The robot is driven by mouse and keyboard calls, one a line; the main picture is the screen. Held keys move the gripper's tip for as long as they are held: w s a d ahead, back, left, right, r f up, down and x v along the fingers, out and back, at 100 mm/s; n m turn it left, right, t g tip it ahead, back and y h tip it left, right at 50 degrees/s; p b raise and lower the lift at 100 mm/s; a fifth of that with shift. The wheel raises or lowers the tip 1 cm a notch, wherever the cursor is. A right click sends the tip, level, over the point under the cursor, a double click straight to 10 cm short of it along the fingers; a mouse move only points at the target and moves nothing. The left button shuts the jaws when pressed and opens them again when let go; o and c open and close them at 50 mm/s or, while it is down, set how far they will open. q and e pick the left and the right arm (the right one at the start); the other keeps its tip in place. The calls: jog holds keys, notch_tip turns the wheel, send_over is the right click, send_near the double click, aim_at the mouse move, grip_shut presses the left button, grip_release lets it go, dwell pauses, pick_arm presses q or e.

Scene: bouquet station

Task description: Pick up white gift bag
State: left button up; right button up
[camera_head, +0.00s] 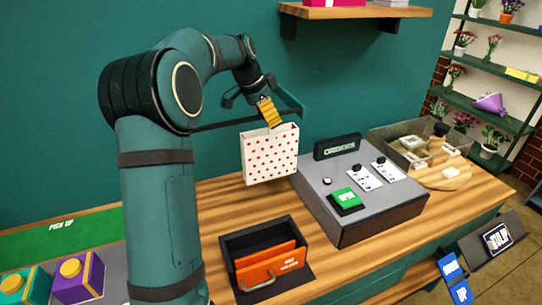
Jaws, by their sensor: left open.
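The white gift bag (270,156) with red dots is upright at the back of the wooden counter, left of the grey order box. I cannot tell whether its base rests on the counter or is a little above it. My left gripper (269,113) is at the bag's top edge, with its yellow finger pointing down at the opening. It is open; whether a finger touches the bag is not clear. My left arm covers the counter's left part. My right gripper is not in view.
A grey order box (350,213) with a green button stands right of the bag. A black holder (245,242) with orange cards is in front. Teal (28,285) and purple (78,278) boxes sit at the left. A dark rail (222,122) runs behind the gripper.

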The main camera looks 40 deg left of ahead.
pick_arm(q)
jog(key=shift+w+f, duration=0.15)
jog(key=shift+f, duration=0.3)
grip_shut()
jog(key=shift+d, duration=0.1)
jog(key=shift+r, duration=0.1)
